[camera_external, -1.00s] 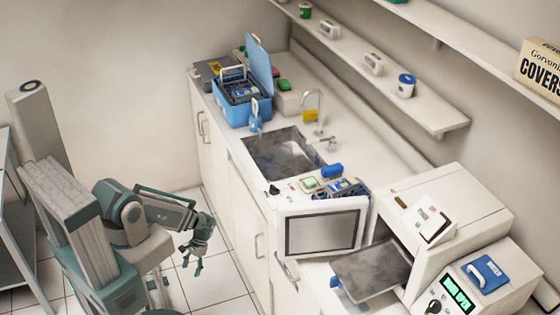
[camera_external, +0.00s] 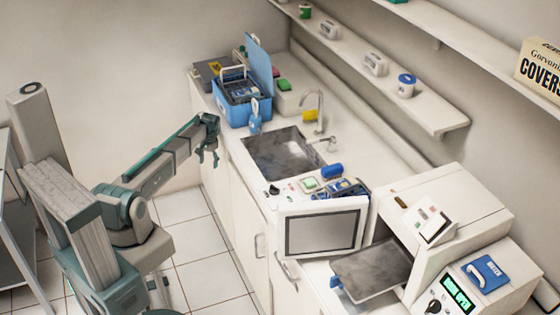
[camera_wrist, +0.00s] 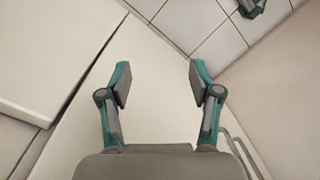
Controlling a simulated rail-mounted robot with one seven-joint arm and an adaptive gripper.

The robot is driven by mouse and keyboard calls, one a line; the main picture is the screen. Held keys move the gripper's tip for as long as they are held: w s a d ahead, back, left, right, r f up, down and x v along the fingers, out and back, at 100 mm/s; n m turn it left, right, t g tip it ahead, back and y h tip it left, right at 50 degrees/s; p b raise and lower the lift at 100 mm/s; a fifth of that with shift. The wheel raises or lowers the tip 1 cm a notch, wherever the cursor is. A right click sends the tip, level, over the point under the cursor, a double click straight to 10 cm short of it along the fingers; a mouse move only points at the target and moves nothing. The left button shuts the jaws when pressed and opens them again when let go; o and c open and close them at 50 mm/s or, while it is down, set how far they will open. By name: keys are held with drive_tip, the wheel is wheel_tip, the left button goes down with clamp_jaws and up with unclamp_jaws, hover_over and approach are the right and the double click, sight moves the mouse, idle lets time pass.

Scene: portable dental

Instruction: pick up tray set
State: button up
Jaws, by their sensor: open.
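My gripper (camera_external: 208,156) is open and empty, in front of the counter's left edge, below and left of the blue box (camera_external: 243,116). In the wrist view my gripper (camera_wrist: 158,70) has its two fingers wide apart, with only pale surfaces between and beyond them. The blue box stands on the far part of the counter with its lid (camera_external: 258,68) raised. A dark tray set (camera_external: 238,88) with a pale upright handle appears to sit inside the box; its details are too small to tell. The wrist view shows neither.
The sink (camera_external: 278,153) is in the counter (camera_external: 238,150), right of my gripper. A blue tray of small items (camera_external: 346,188) lies past the sink. An open sterilizer (camera_external: 440,205) with its door (camera_external: 372,270) lowered stands at the near right. The tiled floor (camera_external: 205,255) is clear.

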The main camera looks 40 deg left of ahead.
drive_tip(key=w+a+r+t, duration=0.1)
drive_tip(key=w+a+r, duration=0.5)
drive_tip(key=a+r, duration=0.5)
drive_tip(key=w+a+r+m+t, duration=0.1)
drive_tip(key=w+r, duration=0.3)
drive_tip(key=r, duration=0.5)
drive_tip(key=w+a+r+m, duration=0.1)
drive_tip(key=w+r, duration=0.3)
drive_tip(key=r, duration=0.5)
drive_tip(key=m+h, duration=0.1)
drive_tip(key=m, duration=0.6)
approach(246, 91)
drive_tip(key=shift+s+a, duration=0.25)
drive_tip(key=shift+a, duration=0.05)
drive_tip(key=shift+w+d, duration=0.1)
drive_tip(key=shift+d, duration=0.2)
drive_tip(key=shift+d+f, duration=0.1)
drive_tip(key=shift+f, duration=0.3)
drive_tip(key=f+p, duration=0.1)
drive_tip(key=f, duration=0.3)
drive_tip(key=shift+w+f+p, duration=0.25)
drive_tip(key=shift+f+p, duration=0.05)
drive_tip(key=shift+p, duration=0.1)
drive_tip(key=shift+w+d+f+p, duration=0.15)
drive_tip(key=shift+f+p, duration=1.15)
drive_tip(key=shift+f, duration=1.3)
drive_tip(key=c, duration=1)
